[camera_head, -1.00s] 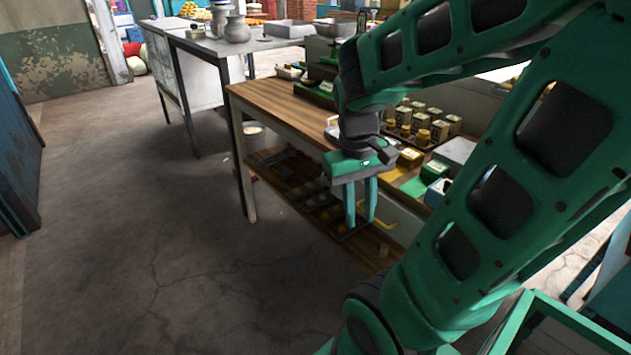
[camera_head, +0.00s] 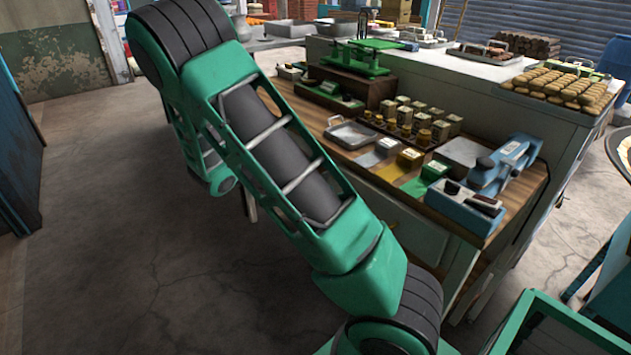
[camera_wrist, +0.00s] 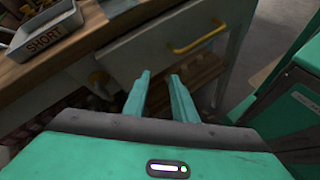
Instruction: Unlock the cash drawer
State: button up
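The drawer (camera_wrist: 150,52) has a pale grey front under the wooden counter top and appears closed in the wrist view. Its yellow handle (camera_wrist: 198,38) is to the upper right of my fingertips. A small yellow fitting (camera_wrist: 98,82) shows at the left below the counter edge; I cannot tell whether it is a key or a lock. My gripper (camera_wrist: 160,77) is open and empty, its two teal fingers apart, pointing toward the drawer's lower edge. In the head view, part of the drawer front (camera_head: 412,226) shows, while my arm hides the handle and my gripper.
A grey tray marked SHORT (camera_wrist: 48,36) sits on the counter top (camera_wrist: 100,27). Several small boxes, a green scale (camera_head: 358,57) and a blue device (camera_head: 505,165) stand on the counter in the head view. Open concrete floor (camera_head: 110,240) lies to the left.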

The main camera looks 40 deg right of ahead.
jog(key=w+a+f+n+t+h, duration=0.3)
jog(key=w+a+n+t+h, duration=0.15)
jog(key=w+n+h, duration=0.4)
jog(key=d+y, duration=0.1)
jog(key=d, duration=0.9)
jog(key=shift+w+d+r+n+g, duration=0.25)
jog(key=shift+n+g, duration=0.1)
grip_shut()
